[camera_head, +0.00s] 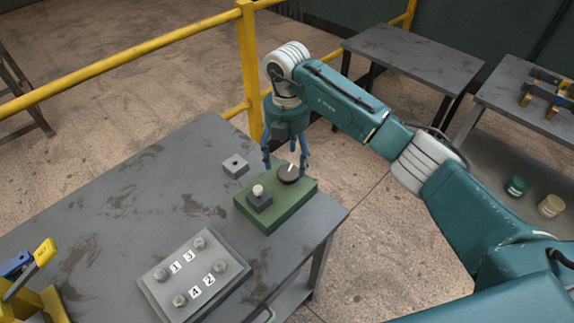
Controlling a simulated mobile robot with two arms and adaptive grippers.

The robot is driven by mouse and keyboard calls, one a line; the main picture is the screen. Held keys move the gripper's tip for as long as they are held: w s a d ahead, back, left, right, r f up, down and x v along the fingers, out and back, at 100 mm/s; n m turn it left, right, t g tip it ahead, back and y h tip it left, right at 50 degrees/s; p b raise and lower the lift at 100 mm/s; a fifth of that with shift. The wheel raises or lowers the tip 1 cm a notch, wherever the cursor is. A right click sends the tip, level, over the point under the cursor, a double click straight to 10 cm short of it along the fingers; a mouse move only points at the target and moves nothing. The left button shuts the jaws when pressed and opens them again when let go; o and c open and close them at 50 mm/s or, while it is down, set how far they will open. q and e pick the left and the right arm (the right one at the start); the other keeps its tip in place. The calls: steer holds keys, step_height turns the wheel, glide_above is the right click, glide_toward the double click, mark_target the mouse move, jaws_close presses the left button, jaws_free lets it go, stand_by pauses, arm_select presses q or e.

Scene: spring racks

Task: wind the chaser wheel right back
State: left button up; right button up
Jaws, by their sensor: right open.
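A small dark block with a pale round knob (258,191) is on the same box, left of the wheel. My left gripper is not in view.
A grey panel with several knobs and number labels (195,276) lies nearer on the table (110,215). A small grey block (235,165) lies behind the green box. A yellow and blue device (36,270) stands at bottom left. A yellow railing (150,48) runs behind.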

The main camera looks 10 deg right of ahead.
mark_target(287, 173)
steer(key=shift+f+p, duration=0.5)
steer(key=shift+f, duration=1.9)
steer(key=c, duration=1.1)
steer(key=shift+a, duration=0.1)
